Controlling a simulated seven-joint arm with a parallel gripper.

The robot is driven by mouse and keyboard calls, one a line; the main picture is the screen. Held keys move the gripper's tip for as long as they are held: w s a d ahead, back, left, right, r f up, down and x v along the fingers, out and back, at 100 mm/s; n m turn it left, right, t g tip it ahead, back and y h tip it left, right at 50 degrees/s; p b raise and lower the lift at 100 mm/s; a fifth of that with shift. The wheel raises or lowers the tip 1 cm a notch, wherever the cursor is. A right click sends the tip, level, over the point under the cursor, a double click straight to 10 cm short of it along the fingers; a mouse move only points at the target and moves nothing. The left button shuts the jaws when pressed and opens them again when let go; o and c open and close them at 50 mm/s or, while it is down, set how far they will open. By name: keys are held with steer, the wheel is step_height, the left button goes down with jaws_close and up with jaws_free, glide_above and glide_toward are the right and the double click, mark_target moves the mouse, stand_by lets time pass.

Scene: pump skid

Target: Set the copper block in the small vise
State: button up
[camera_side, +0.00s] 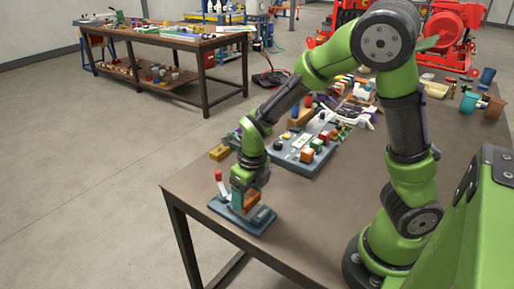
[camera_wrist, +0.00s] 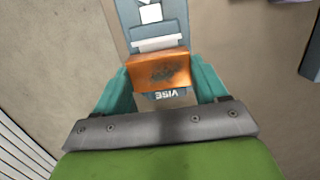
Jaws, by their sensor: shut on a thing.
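The copper block (camera_wrist: 158,70) is between the two teal fingers of my gripper (camera_wrist: 160,88) in the wrist view. It is an orange-brown block with a dark worn patch. The small vise (camera_wrist: 152,14) is grey-blue, with white parts and the word VISE beside the block. In the side view the vise (camera_side: 240,215) lies near the table's left corner, with a red-tipped handle (camera_side: 218,176). My gripper (camera_side: 245,186) points down over it, and the block (camera_side: 251,199) shows low at the vise. I cannot tell whether the block touches the vise bed.
A grey-blue board (camera_side: 298,157) with several coloured blocks lies behind the vise. A yellow block (camera_side: 219,152) sits near the table's left edge. Cups (camera_side: 469,102) and clutter fill the back. The front of the table (camera_side: 300,225) is bare.

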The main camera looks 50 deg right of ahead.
steer(key=shift+f, duration=0.95)
steer(key=o, duration=1)
steer(key=r, duration=0.5)
steer(key=s+r, duration=0.1)
steer(key=r, duration=0.5)
steer(key=s+r, duration=0.1)
steer(key=r, duration=0.5)
steer(key=shift+f, duration=0.1)
